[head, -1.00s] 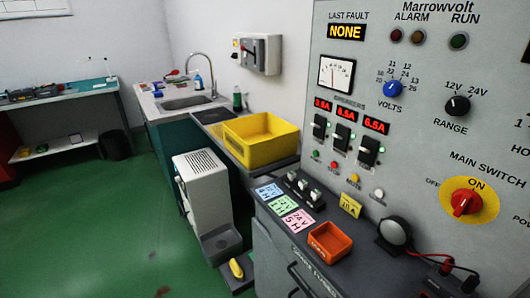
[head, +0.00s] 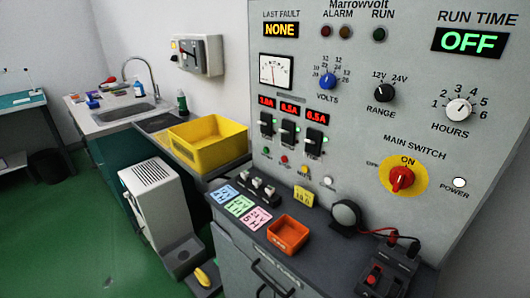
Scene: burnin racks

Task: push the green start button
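The green start button (head: 268,151) is a small round button on the front of the grey control panel (head: 345,125), below the row of breaker switches. It is the leftmost of a row of small buttons. A red button (head: 284,159) sits just right of it, then a yellow one (head: 303,170) and a white one (head: 328,182). The lettering under the buttons is too small to read surely. Neither of my grippers shows in the head view.
The main switch (head: 402,179) points to ON. The run time display (head: 469,41) reads OFF. A dark ledge below the panel holds coloured cards, an orange tray (head: 288,235) and a black lamp-like dome (head: 345,212). A yellow bin (head: 208,145) stands left of the panel. Green floor is open at left.

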